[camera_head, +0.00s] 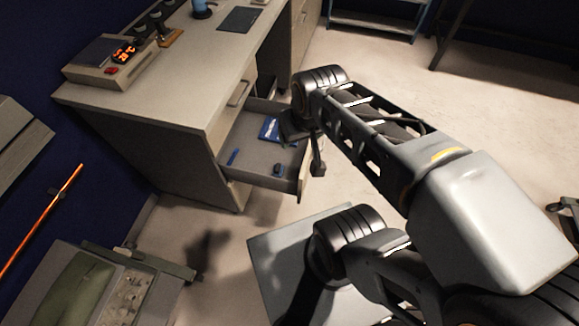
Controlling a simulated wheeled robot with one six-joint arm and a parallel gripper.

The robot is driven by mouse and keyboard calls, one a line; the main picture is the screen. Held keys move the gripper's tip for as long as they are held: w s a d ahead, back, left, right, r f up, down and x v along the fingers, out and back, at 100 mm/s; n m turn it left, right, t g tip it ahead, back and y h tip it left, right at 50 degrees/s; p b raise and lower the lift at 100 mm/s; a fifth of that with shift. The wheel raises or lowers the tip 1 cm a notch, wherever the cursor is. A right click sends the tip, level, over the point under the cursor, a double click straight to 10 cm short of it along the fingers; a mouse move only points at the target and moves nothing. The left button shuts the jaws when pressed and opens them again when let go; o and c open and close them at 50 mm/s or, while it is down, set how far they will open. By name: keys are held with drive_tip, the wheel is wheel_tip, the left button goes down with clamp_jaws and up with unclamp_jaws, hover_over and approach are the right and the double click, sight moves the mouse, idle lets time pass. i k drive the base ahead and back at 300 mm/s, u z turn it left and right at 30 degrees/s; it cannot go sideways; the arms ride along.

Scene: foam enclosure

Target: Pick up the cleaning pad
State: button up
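The open drawer (285,182) of the desk holds several small blue things. A flat blue packet with white marks (268,129) lies toward its back. A thin blue stick (233,157) lies near the left side, and a small dark blue block (277,169) lies near the front. I cannot tell which of these, if any, is the cleaning pad. My gripper (297,130) is dark and points down over the drawer's right side, just right of the packet. My arm's wrist partly hides it, so its fingers and whatever is between them are unclear.
The desk (195,75) carries a box with an orange display (100,62) and a dark flat panel (238,19). The drawer front stands out into the room near my arm. A padded grey-green item (75,285) is at lower left. Open floor (470,105) lies to the right.

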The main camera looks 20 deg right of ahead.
sight(277, 168)
drive_tip(key=u, duration=2.2)
drive_tip(key=k, duration=0.85)
drive_tip(key=z, duration=1.25)
drive_tip(key=i, duration=0.45)
drive_tip(key=u, duration=0.05)
